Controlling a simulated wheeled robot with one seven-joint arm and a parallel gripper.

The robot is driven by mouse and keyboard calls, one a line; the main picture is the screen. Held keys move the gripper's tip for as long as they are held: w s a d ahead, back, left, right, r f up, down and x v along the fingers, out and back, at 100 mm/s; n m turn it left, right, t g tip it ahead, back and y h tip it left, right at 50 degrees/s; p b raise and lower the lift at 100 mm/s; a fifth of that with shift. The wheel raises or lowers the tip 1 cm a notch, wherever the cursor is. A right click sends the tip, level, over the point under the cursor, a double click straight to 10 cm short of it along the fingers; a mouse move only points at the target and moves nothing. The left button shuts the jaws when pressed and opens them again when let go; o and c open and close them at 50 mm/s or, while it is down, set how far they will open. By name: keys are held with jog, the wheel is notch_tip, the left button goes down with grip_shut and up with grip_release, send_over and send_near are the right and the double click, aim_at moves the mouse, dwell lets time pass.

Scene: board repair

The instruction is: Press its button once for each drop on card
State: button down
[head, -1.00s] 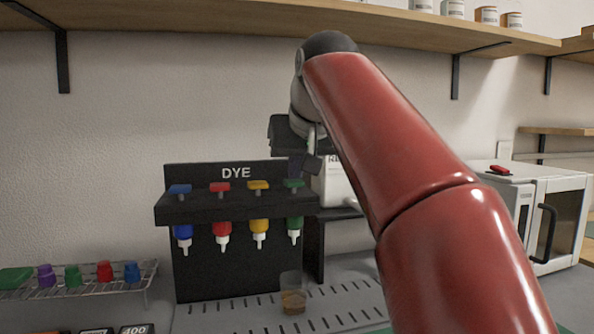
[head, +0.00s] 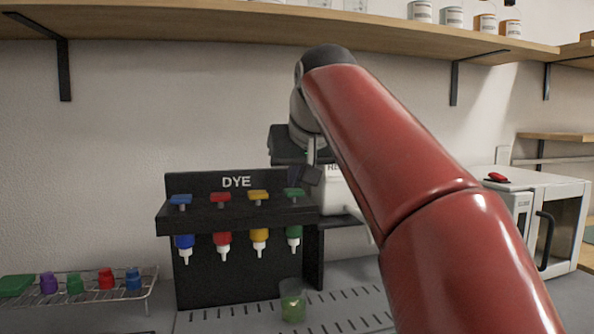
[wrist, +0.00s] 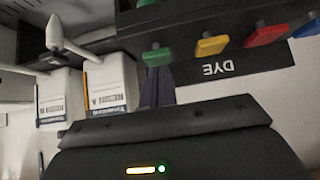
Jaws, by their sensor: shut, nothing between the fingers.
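The black DYE dispenser (head: 235,262) holds blue, red, yellow and green bottles in a row, each with a button of its colour on top. The green button (head: 295,192) is at the right end; it also shows in the wrist view (wrist: 158,57). My gripper (head: 308,175) is shut and empty, its fingertips close above the green button; I cannot tell whether they touch it. A clear cup (head: 293,302) with green contents stands below the green bottle (head: 294,238). No card with drops is in view.
A wire rack (head: 95,288) with coloured caps stands at the left. White containers (wrist: 112,85) stand beside the dispenser, and a white oven (head: 553,215) is at the right. A wooden shelf (head: 250,28) runs above. The slotted tray (head: 235,318) is mostly bare.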

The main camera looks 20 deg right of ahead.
notch_tip(320, 180, up, 3)
jog(key=shift+f+p, duration=0.1)
jog(key=shift+p, duration=0.6)
jog(key=v, duration=0.9)
jog(key=shift+s+b, duration=0.35)
jog(key=shift+r, duration=0.2)
dwell(1.0)
jog(key=shift+w+r, duration=0.1)
jog(key=shift+r, duration=0.55)
jog(key=shift+a, duration=0.1)
jog(key=shift+w+f, duration=0.1)
